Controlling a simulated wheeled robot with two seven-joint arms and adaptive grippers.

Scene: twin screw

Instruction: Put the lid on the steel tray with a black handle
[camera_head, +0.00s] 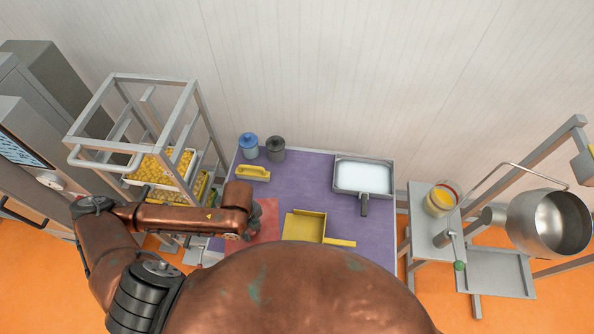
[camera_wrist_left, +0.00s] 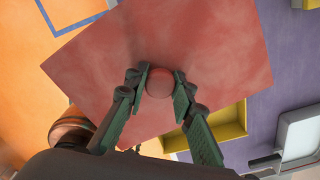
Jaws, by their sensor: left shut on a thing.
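The lid (camera_head: 268,228) is a flat red square plate with a round red knob (camera_wrist_left: 159,84). In the left wrist view its broad red face (camera_wrist_left: 220,60) fills much of the picture. My left gripper (camera_wrist_left: 160,80) is shut on the knob, a finger on each side. In the head view my arm hides part of the lid, so its height above the table is unclear. The steel tray (camera_head: 363,178), with a pale inside and a black handle (camera_head: 364,206), sits at the back right of the purple table, apart from the lid. My right gripper is not in view.
A yellow pan (camera_head: 303,226) lies between the lid and the steel tray on the purple table (camera_head: 310,178). A yellow object (camera_head: 253,173), a blue canister (camera_head: 249,146) and a dark canister (camera_head: 275,149) stand at the back left. A metal rack (camera_head: 190,110) stands left.

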